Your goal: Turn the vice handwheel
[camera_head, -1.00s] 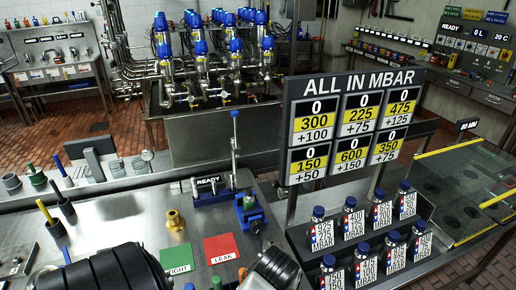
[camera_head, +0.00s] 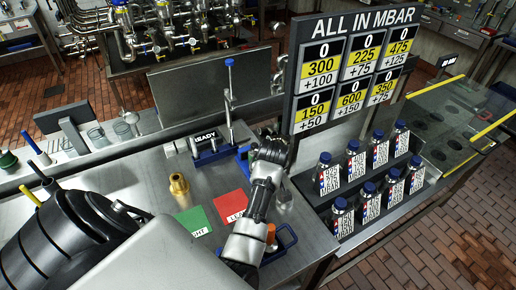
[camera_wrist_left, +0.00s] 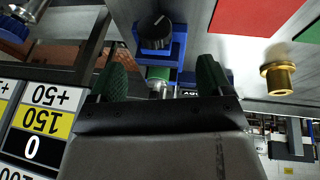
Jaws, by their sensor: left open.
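The blue vice (camera_head: 243,158) stands on the steel bench, mostly hidden behind my left arm in the head view. In the left wrist view the vice (camera_wrist_left: 178,48) shows at top centre, with a round black handwheel (camera_wrist_left: 155,30) on it. A green cylinder and a silver part show just below the handwheel there. My left gripper (camera_wrist_left: 161,72) is open, its two dark green fingers apart on either side of the vice's line; nothing is visibly held. In the head view the left gripper end (camera_head: 272,150) is beside the vice, its fingers unclear. My right gripper is not seen.
A brass fitting (camera_head: 179,184) stands near the green mat (camera_head: 194,221) and red mat (camera_head: 231,206). A blue stand marked READY (camera_head: 208,150) is left of the vice. The pressure board (camera_head: 350,75) and racked bottles (camera_head: 328,176) stand close on the right.

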